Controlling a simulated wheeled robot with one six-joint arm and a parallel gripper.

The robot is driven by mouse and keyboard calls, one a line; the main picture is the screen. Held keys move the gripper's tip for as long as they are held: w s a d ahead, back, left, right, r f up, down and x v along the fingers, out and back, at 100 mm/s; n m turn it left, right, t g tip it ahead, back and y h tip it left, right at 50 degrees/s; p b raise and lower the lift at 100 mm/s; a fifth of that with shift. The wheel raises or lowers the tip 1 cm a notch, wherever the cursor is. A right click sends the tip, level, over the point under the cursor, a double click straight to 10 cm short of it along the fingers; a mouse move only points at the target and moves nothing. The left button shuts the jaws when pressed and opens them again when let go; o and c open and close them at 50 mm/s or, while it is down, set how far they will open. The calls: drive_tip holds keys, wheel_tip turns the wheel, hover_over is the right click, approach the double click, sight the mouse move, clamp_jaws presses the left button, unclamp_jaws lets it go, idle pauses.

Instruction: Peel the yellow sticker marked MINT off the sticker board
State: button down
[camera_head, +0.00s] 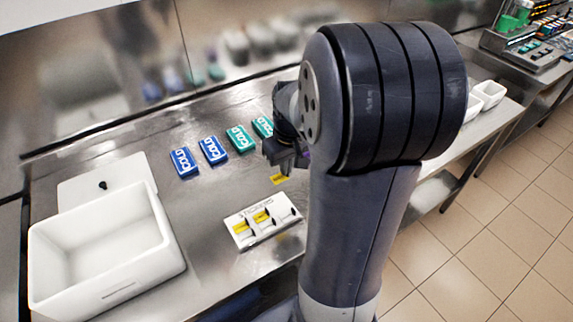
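The white sticker board (280,226) lies on the steel counter, left of my arm. Two yellow stickers, one at the left (240,227) and one in the middle (261,216), show on it; the right part shows no yellow. Their lettering is too small to read, so I cannot tell which says MINT. My gripper (284,164) is above the counter behind the board, partly hidden by my arm. A separate yellow piece (279,179) shows just below the gripper. I cannot tell whether it is held or lies on the counter, nor whether the fingers are open.
Two blue COLD packs (184,162) and two teal COLD packs (240,138) lie in a row behind the board. A white open bin (100,254) stands at the left with its lid (105,182) behind. White tubs (488,94) stand at the right. Counter around the board is clear.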

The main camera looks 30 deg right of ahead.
drive_tip(key=shift+r+p, duration=1.1)
drive_tip(key=shift+r, duration=0.35)
